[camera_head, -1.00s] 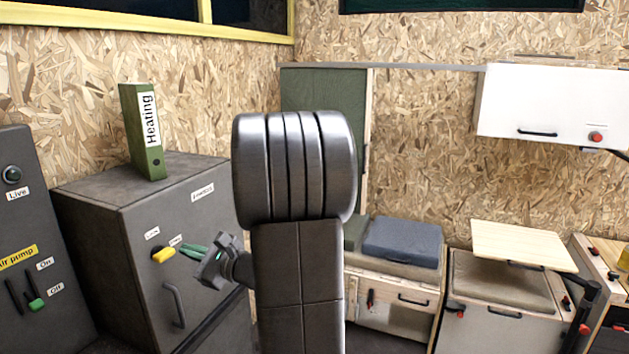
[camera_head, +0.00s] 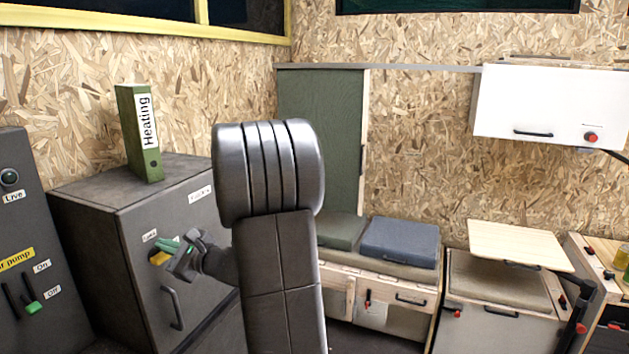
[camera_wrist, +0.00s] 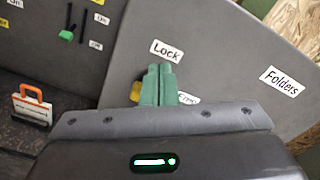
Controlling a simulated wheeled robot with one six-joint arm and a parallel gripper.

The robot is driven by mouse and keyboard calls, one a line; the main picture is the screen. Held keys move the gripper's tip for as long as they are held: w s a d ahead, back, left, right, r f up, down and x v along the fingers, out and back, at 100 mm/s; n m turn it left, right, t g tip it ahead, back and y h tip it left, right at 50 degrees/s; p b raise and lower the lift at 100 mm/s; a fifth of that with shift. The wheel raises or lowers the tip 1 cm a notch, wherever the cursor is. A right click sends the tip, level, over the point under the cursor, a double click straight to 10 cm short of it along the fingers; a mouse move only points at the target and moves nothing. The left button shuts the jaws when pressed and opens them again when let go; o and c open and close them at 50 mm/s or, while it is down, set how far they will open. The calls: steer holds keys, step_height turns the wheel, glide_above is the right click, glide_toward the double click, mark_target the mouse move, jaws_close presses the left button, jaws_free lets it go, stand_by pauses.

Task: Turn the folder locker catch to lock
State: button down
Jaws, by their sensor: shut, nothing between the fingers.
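The folder locker (camera_head: 180,215) is a dark grey cabinet at the left in the head view, with a "Folders" label that also shows in the wrist view (camera_wrist: 282,81). Its yellow catch (camera_head: 158,258) sits on the front below the "Lock" label; in the wrist view a bit of the catch (camera_wrist: 135,91) shows left of my fingers. My gripper (camera_head: 168,246) has green fingers, shut together and empty, close in front of the catch. In the wrist view the fingertips (camera_wrist: 159,72) lie just under the "Lock" label. A second label is partly hidden by them. I cannot tell whether they touch the catch.
A green "Heating" binder (camera_head: 140,133) stands on the locker. A locker handle (camera_head: 172,307) is below the catch. The air pump panel (camera_head: 22,230) with levers is at the left. An orange-handled case (camera_wrist: 32,107) shows at the left in the wrist view.

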steer(key=shift+f+b, duration=0.6)
steer(key=shift+b, duration=0.15)
stand_by(0.8)
steer(key=shift+s+a+f+b, duration=0.2)
steer(key=shift+s+f+b, duration=0.25)
steer(key=shift+b, duration=0.9)
steer(key=shift+s+a+f+b, duration=0.2)
steer(key=shift+s+b, duration=0.3)
steer(key=shift+b, duration=0.8)
steer(key=shift+s+a+r, duration=0.1)
steer(key=shift+s+r, duration=0.1)
steer(key=shift+s, duration=0.1)
steer(key=v, duration=0.6)
steer(key=shift+b, duration=0.4)
